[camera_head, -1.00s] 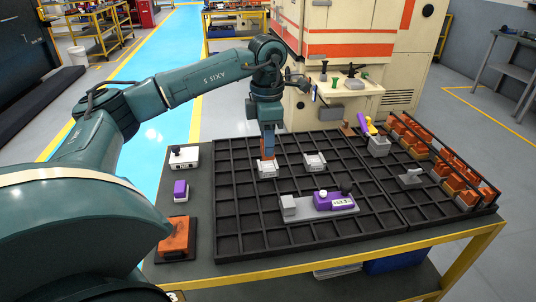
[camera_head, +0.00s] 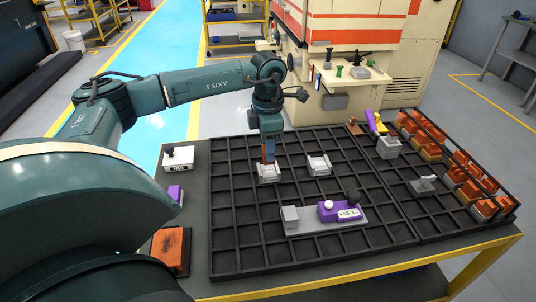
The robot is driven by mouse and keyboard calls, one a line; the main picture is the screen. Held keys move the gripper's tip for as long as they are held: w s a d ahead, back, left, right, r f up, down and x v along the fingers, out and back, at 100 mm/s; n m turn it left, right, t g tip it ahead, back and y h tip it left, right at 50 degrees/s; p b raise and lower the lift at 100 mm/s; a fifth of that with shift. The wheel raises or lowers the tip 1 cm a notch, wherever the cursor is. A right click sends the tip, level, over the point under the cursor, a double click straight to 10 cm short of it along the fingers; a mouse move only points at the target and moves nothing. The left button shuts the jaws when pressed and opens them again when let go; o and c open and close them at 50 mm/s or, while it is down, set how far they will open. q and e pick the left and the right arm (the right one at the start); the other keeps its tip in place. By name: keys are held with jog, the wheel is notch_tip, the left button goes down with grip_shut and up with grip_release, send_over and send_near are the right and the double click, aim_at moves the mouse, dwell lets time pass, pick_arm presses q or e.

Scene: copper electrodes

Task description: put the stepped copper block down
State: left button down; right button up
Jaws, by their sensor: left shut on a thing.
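My left gripper (camera_head: 268,160) points straight down over a light grey holder (camera_head: 269,175) on the black grid board. It is shut on the stepped copper block, of which only a small orange-brown part shows at the jaws. The block's steps and lower end are too small to make out. I cannot tell whether the block touches the holder. My right gripper is not in view.
A second grey holder (camera_head: 318,165) stands to the right. A purple gauge (camera_head: 341,211) on a grey base lies in front. Copper pieces fill a rack (camera_head: 487,208) at the right. A white box (camera_head: 177,161) and an orange block (camera_head: 168,247) stand at left.

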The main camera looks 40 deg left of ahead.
pick_arm(q)
notch_tip(320, 180, down, 3)
jog(key=shift+f, duration=0.1)
jog(key=shift+f, duration=0.2)
jog(key=c, duration=0.9)
grip_release()
